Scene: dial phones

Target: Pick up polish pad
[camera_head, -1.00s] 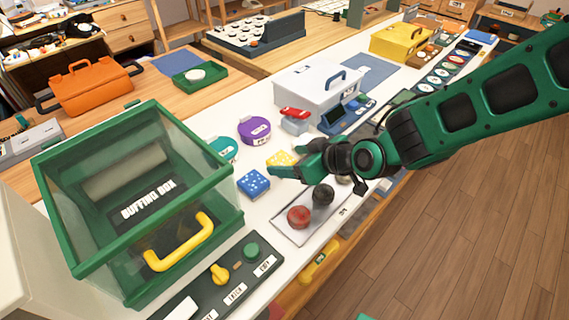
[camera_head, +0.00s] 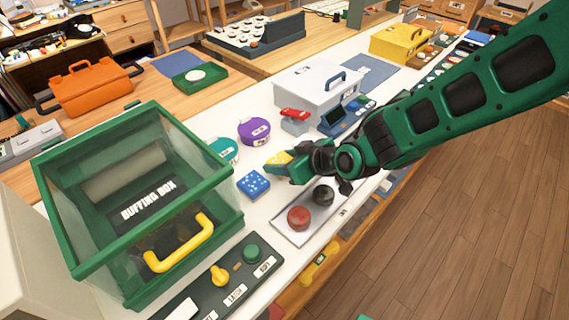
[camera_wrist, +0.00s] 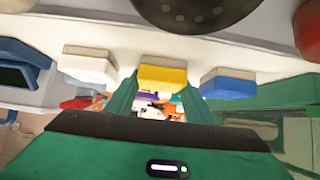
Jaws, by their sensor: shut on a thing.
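A yellow pad (camera_head: 277,161) is at my gripper's (camera_head: 283,168) fingertips over the white bench top. In the wrist view the yellow pad (camera_wrist: 163,79) sits between the two green fingers, which are shut on it. Whether it touches the bench is unclear. A blue pad (camera_head: 254,183) with pale spots lies just left of and nearer than the gripper; it also shows in the wrist view (camera_wrist: 228,84). A white pad (camera_wrist: 87,67) shows on the other side of the yellow one in the wrist view. My gripper hides part of the yellow pad.
A pale tray (camera_head: 287,235) with a red round piece (camera_head: 299,217) and a black one (camera_head: 323,195) lies nearer. The green-framed buffing box (camera_head: 215,181) stands left. Purple (camera_head: 254,131) and teal (camera_head: 225,149) round containers and a white case (camera_head: 304,99) stand behind.

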